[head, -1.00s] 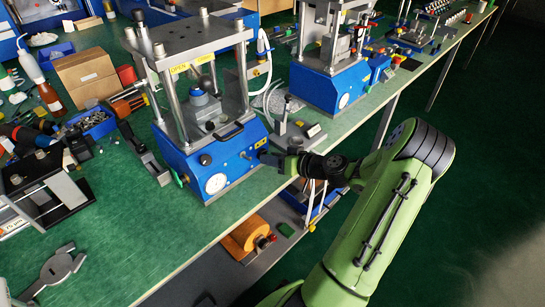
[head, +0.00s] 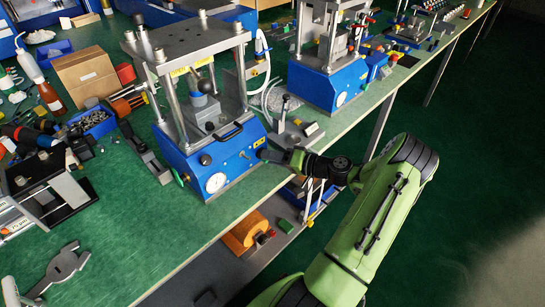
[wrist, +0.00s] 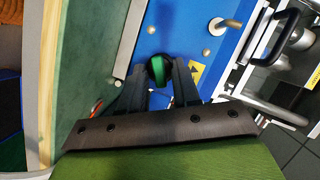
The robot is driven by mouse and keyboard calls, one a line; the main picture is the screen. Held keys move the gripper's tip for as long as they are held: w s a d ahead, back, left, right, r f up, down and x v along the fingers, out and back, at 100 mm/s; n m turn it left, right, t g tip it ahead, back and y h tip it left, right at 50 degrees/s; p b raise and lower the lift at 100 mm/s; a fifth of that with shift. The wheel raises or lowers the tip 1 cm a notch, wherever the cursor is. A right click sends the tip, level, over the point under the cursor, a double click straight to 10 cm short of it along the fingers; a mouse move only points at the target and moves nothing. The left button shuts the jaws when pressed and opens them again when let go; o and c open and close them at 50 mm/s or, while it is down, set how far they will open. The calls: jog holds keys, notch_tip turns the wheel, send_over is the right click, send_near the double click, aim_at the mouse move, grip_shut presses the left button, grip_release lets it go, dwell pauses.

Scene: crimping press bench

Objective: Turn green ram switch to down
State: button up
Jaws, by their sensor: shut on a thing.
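The green ram switch (wrist: 158,70) has a green handle on a round black base on the blue press panel. In the wrist view its handle lies roughly up and down the picture, slightly tilted. My gripper (wrist: 159,78) has one finger on each side of the handle and is shut on it. In the head view my gripper (head: 266,156) is at the right end of the front panel of the near blue press (head: 232,165), and it hides the switch there.
A yellow label (wrist: 196,72) and a metal lever (wrist: 226,25) are beside the switch. A pressure gauge (head: 215,182) and a black knob (head: 205,159) sit on the panel's left part. The green bench top (head: 150,235) is clear in front of the press.

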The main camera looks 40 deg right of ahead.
dwell(0.4)
jog(key=o, duration=0.7)
jog(key=p+v, duration=0.2)
jog(key=v, duration=1.3)
jog(key=shift+s+d+p, duration=0.25)
jog(key=shift+s+p, duration=0.05)
